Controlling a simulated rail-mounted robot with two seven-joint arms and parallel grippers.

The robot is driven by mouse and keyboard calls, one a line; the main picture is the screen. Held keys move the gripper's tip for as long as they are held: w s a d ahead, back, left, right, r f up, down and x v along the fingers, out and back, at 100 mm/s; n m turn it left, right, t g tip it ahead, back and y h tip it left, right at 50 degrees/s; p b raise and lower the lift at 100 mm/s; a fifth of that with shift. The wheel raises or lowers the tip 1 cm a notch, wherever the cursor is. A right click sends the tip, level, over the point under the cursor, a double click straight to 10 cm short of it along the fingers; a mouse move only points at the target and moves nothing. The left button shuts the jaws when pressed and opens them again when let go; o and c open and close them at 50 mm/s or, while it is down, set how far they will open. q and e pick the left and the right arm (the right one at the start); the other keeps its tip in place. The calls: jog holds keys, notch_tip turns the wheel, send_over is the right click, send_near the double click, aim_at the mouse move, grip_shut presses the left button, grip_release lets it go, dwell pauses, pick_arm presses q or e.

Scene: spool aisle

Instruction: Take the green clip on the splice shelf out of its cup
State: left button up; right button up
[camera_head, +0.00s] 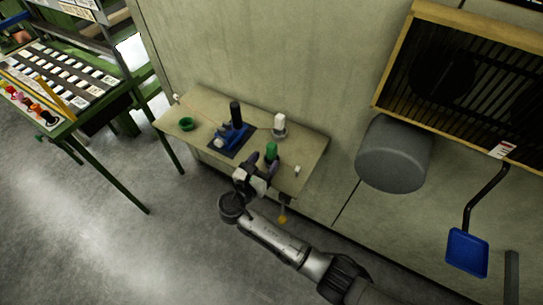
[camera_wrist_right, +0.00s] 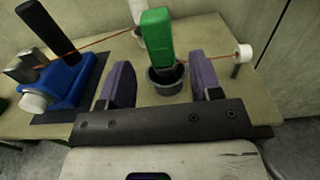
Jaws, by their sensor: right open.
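The green clip (camera_head: 271,150) stands upright on the splice shelf (camera_head: 312,150). In the right wrist view the clip (camera_wrist_right: 158,40) rises out of a small dark grey cup (camera_wrist_right: 166,84), its lower end hidden inside. My right gripper (camera_head: 263,165) is open at the shelf's front side, close to the clip. In the right wrist view its two purple-grey fingers (camera_wrist_right: 160,72) are spread, one left and one right of the cup and clip, with space on both sides. Contact is not visible. My left gripper is not in view.
A blue device (camera_head: 233,133) with a black upright cylinder stands left of the clip on a dark mat. A white spool (camera_head: 279,122) stands behind, with an orange fibre running across. A green bowl (camera_head: 186,123) sits at the shelf's left. A grey drum (camera_head: 394,155) is at the right.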

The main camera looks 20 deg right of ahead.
aim_at(269, 157)
jog(key=x, duration=0.3)
jog(key=shift+w+d+b, duration=0.1)
jog(key=shift+d+b, duration=0.25)
jog(key=shift+w+d+r, duration=0.15)
jog(key=shift+w+d, duration=0.1)
jog(key=shift+d, duration=0.05)
jog(key=c, duration=1)
